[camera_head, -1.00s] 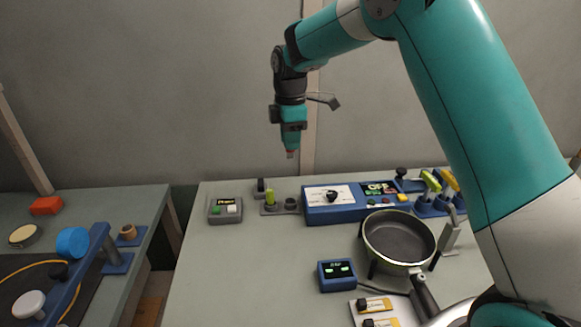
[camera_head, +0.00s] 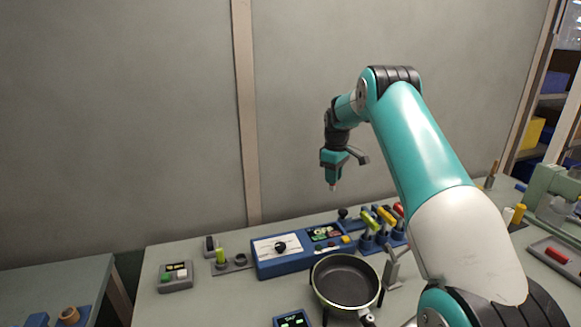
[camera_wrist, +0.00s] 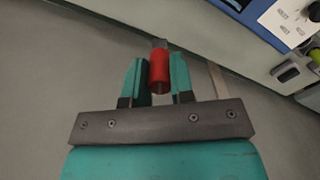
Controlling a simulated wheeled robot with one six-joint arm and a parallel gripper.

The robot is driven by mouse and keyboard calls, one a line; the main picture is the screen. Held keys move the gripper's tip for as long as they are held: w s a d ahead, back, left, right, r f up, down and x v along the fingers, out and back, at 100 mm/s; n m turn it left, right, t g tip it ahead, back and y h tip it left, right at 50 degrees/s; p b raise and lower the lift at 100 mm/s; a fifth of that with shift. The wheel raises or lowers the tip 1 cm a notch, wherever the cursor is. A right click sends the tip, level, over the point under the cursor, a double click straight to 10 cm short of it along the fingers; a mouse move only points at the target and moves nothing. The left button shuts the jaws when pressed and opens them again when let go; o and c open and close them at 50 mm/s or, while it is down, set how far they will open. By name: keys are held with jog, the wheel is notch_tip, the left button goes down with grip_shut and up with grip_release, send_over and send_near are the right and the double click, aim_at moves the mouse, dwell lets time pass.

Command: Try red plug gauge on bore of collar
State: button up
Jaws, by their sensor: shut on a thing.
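My gripper (camera_head: 332,186) is held in the air above the back of the main bench. In the wrist view my gripper (camera_wrist: 158,82) is shut on the red plug gauge (camera_wrist: 159,70), a short red cylinder with a grey end pointing away. Only a tiny tip of it shows in the head view. A tan-brown ring, probably the collar (camera_head: 69,314), sits on a blue base at the lower left, far from my gripper. Its bore is not clear. A grey holder (camera_head: 240,262) has a green gauge (camera_head: 220,256) standing in it and an empty-looking hole beside.
A blue control panel (camera_head: 300,252), a grey button box (camera_head: 175,278) and a pan (camera_head: 346,282) stand on the main bench. Several coloured-handled tools (camera_head: 378,222) stand behind the pan. A gap separates the left bench (camera_head: 60,283) from the main bench.

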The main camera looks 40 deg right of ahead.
jog(key=s+d+f+m+p, duration=0.1)
jog(key=s+d+f+m, duration=0.1)
jog(key=s+d, duration=0.2)
jog(key=s+d+f+m+p, duration=0.1)
jog(key=s+d+m, duration=0.2)
jog(key=d, duration=0.5)
jog(key=shift+s+d+f, duration=0.35)
jog(key=shift+s+d, duration=0.05)
jog(key=shift+f+b, duration=1.1)
jog(key=shift+f, duration=0.65)
jog(key=shift+f, duration=0.4)
jog(key=shift+f+b, duration=0.7)
jog(key=shift+f, duration=0.05)
jog(key=shift+f+b, duration=0.4)
jog(key=shift+f, duration=0.2)
jog(key=shift+r, duration=0.1)
dwell(0.4)
notch_tip(320, 180, up, 7)
jog(key=p, duration=0.4)
dwell(0.6)
